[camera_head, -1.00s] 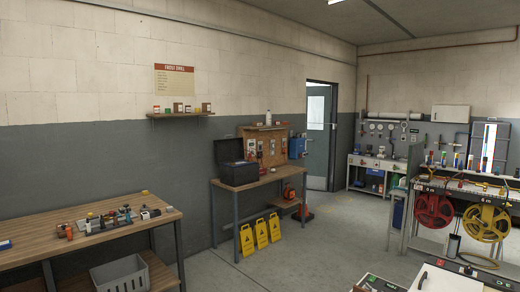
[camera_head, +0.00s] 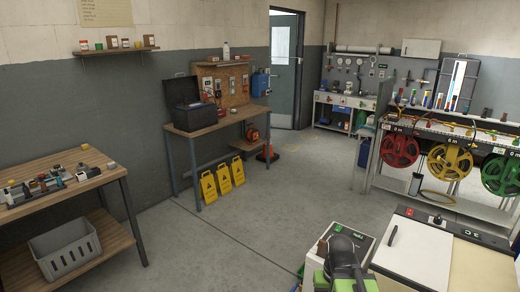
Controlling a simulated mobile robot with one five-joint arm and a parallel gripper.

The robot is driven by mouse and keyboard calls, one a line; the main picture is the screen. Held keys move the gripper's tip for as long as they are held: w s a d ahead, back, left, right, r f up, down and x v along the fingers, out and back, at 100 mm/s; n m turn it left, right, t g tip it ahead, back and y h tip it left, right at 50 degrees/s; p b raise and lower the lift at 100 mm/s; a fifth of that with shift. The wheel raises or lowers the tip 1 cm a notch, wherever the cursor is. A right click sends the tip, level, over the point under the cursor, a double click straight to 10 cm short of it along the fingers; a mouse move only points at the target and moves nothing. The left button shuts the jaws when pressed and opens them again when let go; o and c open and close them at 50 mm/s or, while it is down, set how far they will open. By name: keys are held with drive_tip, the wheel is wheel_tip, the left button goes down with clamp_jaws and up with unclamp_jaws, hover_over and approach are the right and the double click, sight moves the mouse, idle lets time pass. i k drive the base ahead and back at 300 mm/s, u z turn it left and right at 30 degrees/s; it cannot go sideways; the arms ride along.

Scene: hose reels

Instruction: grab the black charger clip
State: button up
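I cannot pick out the black charger clip for certain in the head view. Small dark and red items hang on the brown pegboard (camera_head: 208,72) above the middle workbench (camera_head: 212,128), too small to tell apart. More small items, some black, lie on the wooden bench (camera_head: 105,177) at the left, also too small to name. A dark rounded part with green beside it, at the bottom centre, looks like part of my own arm. I see no gripper fingers.
A black open-lidded box (camera_head: 195,117) stands on the middle workbench. Yellow floor signs (camera_head: 222,181) stand under it. A grey crate (camera_head: 68,250) sits on the left bench's lower shelf. Hose reels (camera_head: 450,162) hang at the right. A white-topped counter (camera_head: 412,245) is near me. The central floor is open.

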sight(185, 105)
drive_tip(key=u, duration=0.6)
drive_tip(key=i, duration=2.4)
drive_tip(key=u, duration=0.25)
drive_tip(key=i, duration=2.45)
drive_tip(key=z, duration=0.25)
drive_tip(key=i, duration=0.85)
drive_tip(key=z, duration=0.2)
drive_tip(key=k, duration=1.05)
drive_tip(key=z, duration=1.2)
drive_tip(key=i, duration=2.2)
drive_tip(key=z, duration=0.1)
